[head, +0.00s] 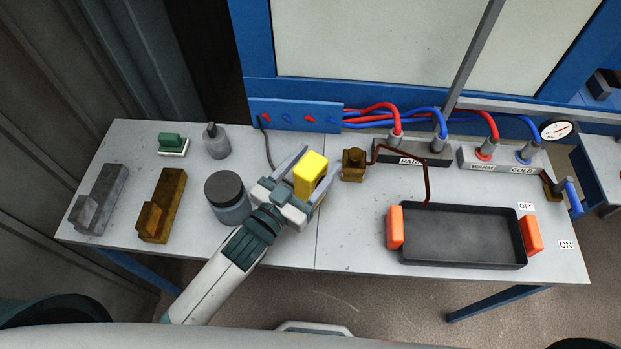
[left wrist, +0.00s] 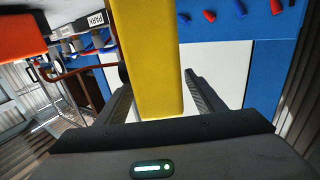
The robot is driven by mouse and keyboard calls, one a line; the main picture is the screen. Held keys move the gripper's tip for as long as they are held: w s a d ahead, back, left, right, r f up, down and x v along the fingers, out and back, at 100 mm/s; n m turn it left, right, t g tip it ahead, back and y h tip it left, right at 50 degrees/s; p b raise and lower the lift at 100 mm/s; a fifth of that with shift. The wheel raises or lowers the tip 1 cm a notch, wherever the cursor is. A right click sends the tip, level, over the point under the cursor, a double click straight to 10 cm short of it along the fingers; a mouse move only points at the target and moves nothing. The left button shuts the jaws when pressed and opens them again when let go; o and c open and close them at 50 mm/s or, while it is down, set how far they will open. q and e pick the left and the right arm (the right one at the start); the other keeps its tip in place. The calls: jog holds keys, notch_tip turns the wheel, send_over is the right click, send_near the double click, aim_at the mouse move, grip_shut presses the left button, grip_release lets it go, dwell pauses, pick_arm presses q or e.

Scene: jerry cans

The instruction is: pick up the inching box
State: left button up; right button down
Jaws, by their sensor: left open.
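The inching box, which I take to be the yellow box (head: 311,172), is at the middle of the table. My left gripper (head: 318,160) reaches it from the front left. The gripper is open, with one finger on each side of the box. In the left wrist view the yellow box (left wrist: 155,60) stands between the two dark fingers (left wrist: 160,90). A gap shows beside the right finger; contact on the left side is unclear. The box's lower part is hidden by the gripper in the head view. My right gripper is not in view.
A dark round canister (head: 227,197) stands close left of my left gripper. A brass block (head: 353,164) is just right of the box. A black tray (head: 462,236) with orange handles fills the right side. A dark cable (head: 267,145) hangs from the blue panel (head: 295,116) behind.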

pick_arm(q)
jog(key=shift+x, duration=1.25)
jog(key=shift+s, duration=0.1)
grip_shut()
